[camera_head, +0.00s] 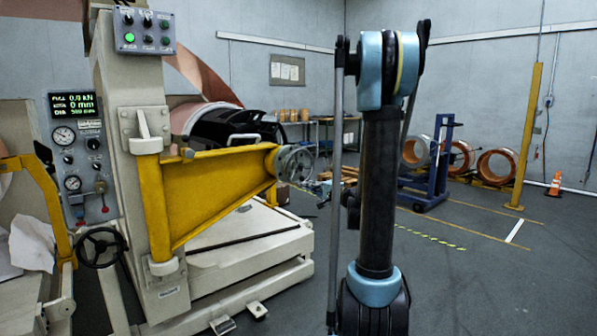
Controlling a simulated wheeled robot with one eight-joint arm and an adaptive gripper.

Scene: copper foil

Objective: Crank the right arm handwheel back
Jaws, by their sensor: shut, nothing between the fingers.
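A second, black handwheel (103,247) is low on the left, on the front of the machine. I cannot make out my gripper; only my arm links show, standing upright in the centre right. Thin dark parts between the grey wheel and my arm are too small to tell apart. The lower right edge of the grey wheel is unclear there.
The cream machine column (135,190) carries the yellow arm, with a button box (146,31) on top. A cream plinth (285,235) lies below it. A blue stand (430,170), copper coils (497,166) and a yellow post (529,135) stand behind right. The right foreground floor is clear.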

